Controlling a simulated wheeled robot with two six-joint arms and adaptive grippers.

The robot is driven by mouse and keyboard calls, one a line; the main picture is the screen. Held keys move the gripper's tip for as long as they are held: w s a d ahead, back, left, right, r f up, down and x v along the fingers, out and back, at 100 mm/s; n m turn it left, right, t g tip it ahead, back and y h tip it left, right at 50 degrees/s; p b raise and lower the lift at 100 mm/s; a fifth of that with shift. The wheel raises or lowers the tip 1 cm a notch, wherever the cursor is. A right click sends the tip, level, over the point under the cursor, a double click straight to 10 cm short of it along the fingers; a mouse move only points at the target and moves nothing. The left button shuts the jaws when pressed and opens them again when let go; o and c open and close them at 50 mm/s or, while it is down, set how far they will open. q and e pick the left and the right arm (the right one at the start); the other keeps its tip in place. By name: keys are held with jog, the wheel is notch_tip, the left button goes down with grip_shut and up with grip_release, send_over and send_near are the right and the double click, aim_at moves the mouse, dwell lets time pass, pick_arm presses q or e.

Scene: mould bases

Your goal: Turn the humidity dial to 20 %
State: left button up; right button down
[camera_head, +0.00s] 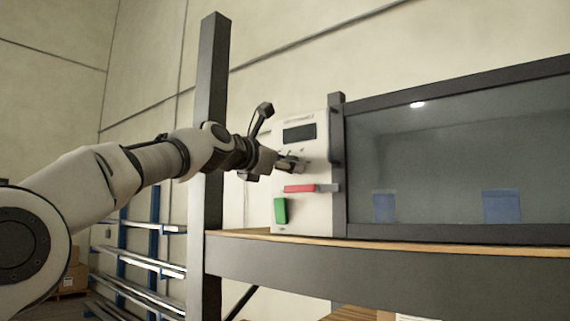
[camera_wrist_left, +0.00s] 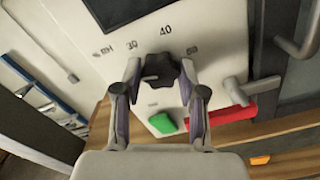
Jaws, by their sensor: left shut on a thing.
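The humidity dial (camera_wrist_left: 161,70) is a dark lobed knob on the white control panel (camera_head: 314,150). Scale numbers around it include 30 and 40; other marks are blurred. A pale mark shows on the left part of the knob, but I cannot tell its exact reading. My left gripper (camera_wrist_left: 160,72) is shut on the dial, one finger at each side. In the head view my left gripper (camera_head: 291,163) reaches the panel from the left and hides most of the dial. My right gripper is not in view.
Below the dial are a red handle (camera_head: 298,188) with a grey end and a green button (camera_head: 280,210). A dark display (camera_head: 299,133) sits above. The glass-fronted cabinet (camera_head: 450,228) stands right of the panel on a wood-topped bench (camera_head: 400,244). A dark post (camera_head: 211,80) rises behind my arm.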

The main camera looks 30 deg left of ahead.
pick_arm(q)
jog(key=shift+r+n, duration=0.25)
jog(key=shift+n, duration=1.05)
jog(key=o, duration=1)
jog(key=shift+o, duration=0.7)
jog(key=shift+w+f, duration=0.15)
jog(key=shift+f, duration=0.05)
